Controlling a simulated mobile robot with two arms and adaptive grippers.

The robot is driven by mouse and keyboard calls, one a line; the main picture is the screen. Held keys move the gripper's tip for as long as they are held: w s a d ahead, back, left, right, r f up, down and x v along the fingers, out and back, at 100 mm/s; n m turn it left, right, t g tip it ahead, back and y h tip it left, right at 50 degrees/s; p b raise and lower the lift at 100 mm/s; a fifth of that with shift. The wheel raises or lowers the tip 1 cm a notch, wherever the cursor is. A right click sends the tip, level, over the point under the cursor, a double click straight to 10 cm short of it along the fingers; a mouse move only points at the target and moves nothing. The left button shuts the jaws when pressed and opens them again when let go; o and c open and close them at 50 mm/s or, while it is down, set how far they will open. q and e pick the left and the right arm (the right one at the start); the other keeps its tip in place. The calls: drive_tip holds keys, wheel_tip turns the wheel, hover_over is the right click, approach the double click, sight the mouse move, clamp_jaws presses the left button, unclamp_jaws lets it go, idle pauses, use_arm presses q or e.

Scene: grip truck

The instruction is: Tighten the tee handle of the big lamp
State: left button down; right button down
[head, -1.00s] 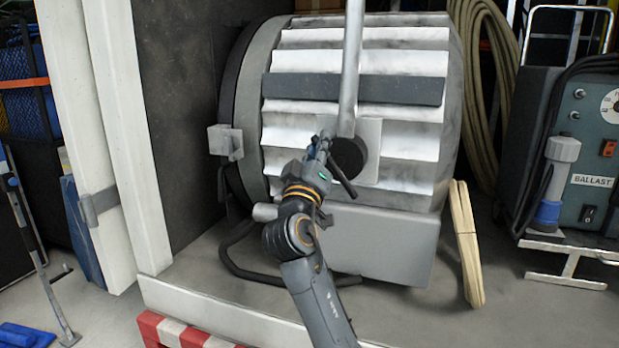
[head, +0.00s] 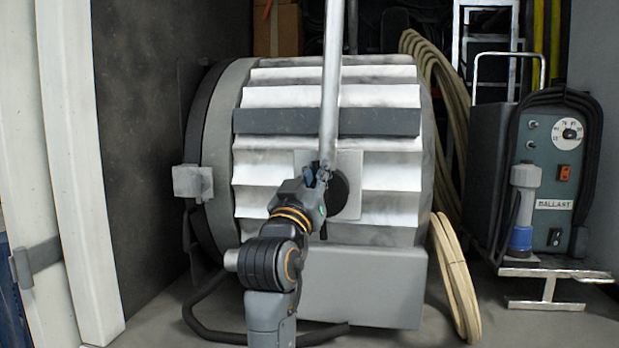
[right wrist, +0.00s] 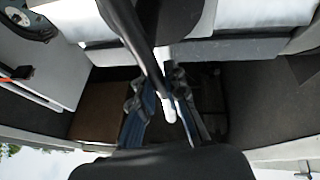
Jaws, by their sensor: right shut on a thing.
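The big lamp (head: 390,205) is a large grey drum with white ribs. A pale metal yoke arm (head: 332,90) runs down to a dark round hub (head: 340,195) on its side. My right gripper (head: 318,174) is at this hub, shut on the dark tee handle, which is mostly hidden by the gripper in the head view. In the right wrist view, the tee handle (right wrist: 140,45) shows as a dark bar running down towards the space between the fingers (right wrist: 166,116). A pale rod end also shows there. My left gripper is not in view.
A ballast box (head: 545,190) with a cable stands on a trolley at right. A coiled beige hose (head: 445,110) hangs behind the lamp, and a beige bundle (head: 455,280) leans beside it. A dark wall and white post (head: 75,170) bound the left side.

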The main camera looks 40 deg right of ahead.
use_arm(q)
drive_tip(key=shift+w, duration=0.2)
use_arm(e)
drive_tip(key=shift+f, duration=0.1)
drive_tip(key=c, duration=1.3)
unclamp_jaws()
drive_tip(key=shift+c, duration=0.2)
drive_tip(key=shift+s+a, duration=0.1)
drive_tip(key=shift+a, duration=0.1)
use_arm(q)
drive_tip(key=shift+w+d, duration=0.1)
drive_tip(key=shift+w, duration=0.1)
use_arm(e)
drive_tip(key=v, duration=0.7)
